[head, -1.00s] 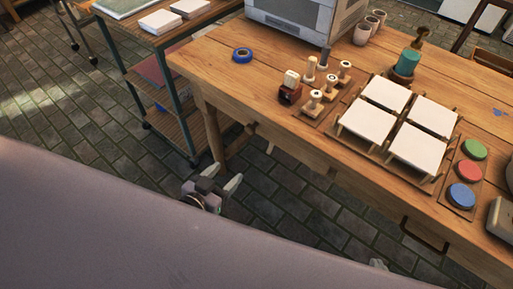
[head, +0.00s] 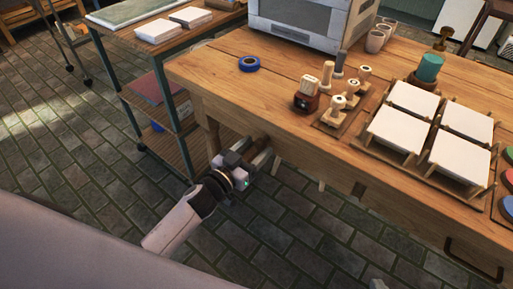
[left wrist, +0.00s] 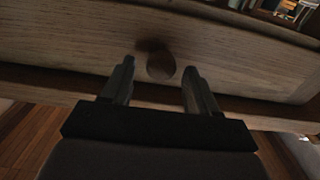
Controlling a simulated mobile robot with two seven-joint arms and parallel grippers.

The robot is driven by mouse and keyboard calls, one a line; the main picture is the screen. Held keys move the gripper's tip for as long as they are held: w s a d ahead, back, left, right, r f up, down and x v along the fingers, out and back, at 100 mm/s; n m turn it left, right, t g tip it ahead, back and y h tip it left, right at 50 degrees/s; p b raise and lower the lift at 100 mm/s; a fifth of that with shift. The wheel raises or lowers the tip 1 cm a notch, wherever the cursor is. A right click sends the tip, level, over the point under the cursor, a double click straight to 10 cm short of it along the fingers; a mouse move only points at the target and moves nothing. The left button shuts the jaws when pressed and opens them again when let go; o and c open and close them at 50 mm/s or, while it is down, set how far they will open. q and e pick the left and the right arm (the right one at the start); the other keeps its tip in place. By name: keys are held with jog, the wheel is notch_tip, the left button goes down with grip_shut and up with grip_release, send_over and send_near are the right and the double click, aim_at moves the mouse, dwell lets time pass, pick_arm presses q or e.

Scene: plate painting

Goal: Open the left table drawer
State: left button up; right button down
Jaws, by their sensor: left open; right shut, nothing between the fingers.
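The left drawer's wooden front (left wrist: 85,45) fills much of the left wrist view, with a round wooden knob (left wrist: 161,66) in its middle. The drawer looks closed under the worktable top (head: 225,75). My left gripper (head: 257,153) is at the table's left front, below the top's edge. Its fingers are open, one on each side of the knob in the left wrist view, with gaps between them and the knob. In the head view the gripper hides the knob. A small grey tip, seemingly my right gripper (head: 378,284), shows at the bottom edge; the rest is cut off.
A black handle (head: 473,261) sits on the table front further right. A shelf rack (head: 186,128) stands left of the table. The floor in front is clear.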

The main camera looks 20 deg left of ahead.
pick_arm(q)
jog(key=shift+w+d, duration=0.2)
jog(key=shift+w, duration=0.4)
pick_arm(e)
jog(key=shift+f, duration=0.15)
